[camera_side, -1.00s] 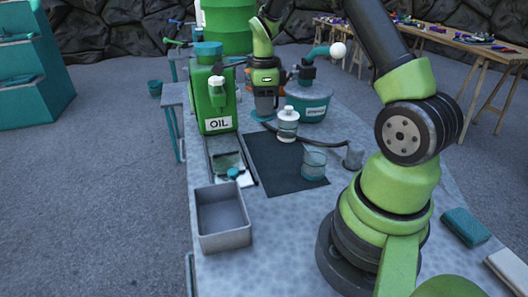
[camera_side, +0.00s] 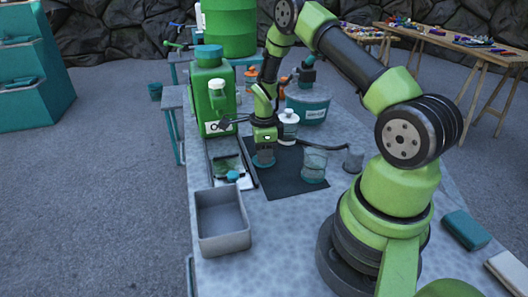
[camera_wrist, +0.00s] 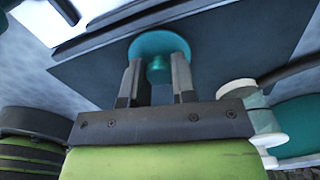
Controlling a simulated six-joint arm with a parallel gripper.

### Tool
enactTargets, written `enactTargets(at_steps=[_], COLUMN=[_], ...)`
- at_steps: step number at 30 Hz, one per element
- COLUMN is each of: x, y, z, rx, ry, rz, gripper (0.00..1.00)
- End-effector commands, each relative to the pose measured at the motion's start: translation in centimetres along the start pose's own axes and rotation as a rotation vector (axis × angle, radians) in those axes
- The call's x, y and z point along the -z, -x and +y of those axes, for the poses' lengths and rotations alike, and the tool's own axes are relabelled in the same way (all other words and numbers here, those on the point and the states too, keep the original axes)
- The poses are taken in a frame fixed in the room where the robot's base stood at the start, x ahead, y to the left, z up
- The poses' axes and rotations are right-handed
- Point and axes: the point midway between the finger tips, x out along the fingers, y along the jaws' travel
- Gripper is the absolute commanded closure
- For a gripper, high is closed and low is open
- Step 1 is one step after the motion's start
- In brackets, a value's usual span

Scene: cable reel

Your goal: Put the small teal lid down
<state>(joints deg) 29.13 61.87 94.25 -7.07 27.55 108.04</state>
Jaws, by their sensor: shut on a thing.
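The small teal lid (camera_wrist: 158,42) is a round disc with a knob. My gripper (camera_wrist: 157,75) is shut on the knob, one finger on each side, in the wrist view. In the side view my gripper (camera_side: 264,154) points down over the left rear part of the dark mat (camera_side: 290,183), with the teal lid (camera_side: 263,163) low beneath it. I cannot tell whether the lid touches the mat.
A clear jar (camera_side: 314,168) stands on the mat to the right, and a white-capped bottle (camera_side: 288,127) stands close behind. The green oil can (camera_side: 210,100) is at back left. A grey bin (camera_side: 222,240) and a tray (camera_side: 214,150) lie left of the mat. The mat's front is bare.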

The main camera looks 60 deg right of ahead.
Motion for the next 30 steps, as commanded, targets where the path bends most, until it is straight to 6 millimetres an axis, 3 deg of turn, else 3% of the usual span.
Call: enactTargets(at_steps=[4,5,8,20,30], x=[0.0,0.0,0.0,0.0,-0.1], y=[-0.3,-0.3,-0.3,0.7,7.8], z=[0.0,0.0,0.0,0.0,-0.1], rx=[-0.001,-0.001,0.000,0.001,0.005], ry=[0.000,0.000,0.000,0.001,0.000], rz=[0.000,0.000,0.000,-0.001,-0.004], gripper=[0.97,0.72,0.49,0.49,0.49])
